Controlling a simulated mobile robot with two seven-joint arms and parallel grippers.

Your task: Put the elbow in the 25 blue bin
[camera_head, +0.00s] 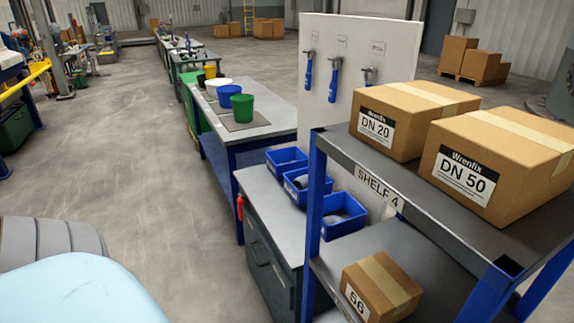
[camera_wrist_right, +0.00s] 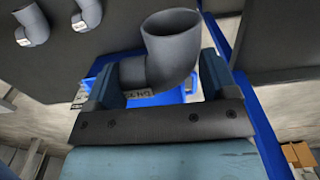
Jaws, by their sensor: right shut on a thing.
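A grey pipe elbow (camera_wrist_right: 168,45) is held between the fingers of my right gripper (camera_wrist_right: 160,76) in the right wrist view. Its open end points up in that picture, and a small label on it is partly hidden. A blue bin (camera_wrist_right: 168,98) shows behind the elbow, mostly covered by it. In the head view, blue bins (camera_head: 287,158), (camera_head: 296,193) and (camera_head: 331,230) stand in a row on the workbench. The nearer two hold dark things. No size marking is readable on them. Neither gripper shows in the head view.
Two more grey elbows (camera_wrist_right: 32,26) and (camera_wrist_right: 88,14) lie on a dark surface in the wrist view. The blue-framed shelf (camera_head: 314,190) with cartons (camera_head: 403,110) stands right of the bins. A white tool panel (camera_head: 345,55) rises behind them.

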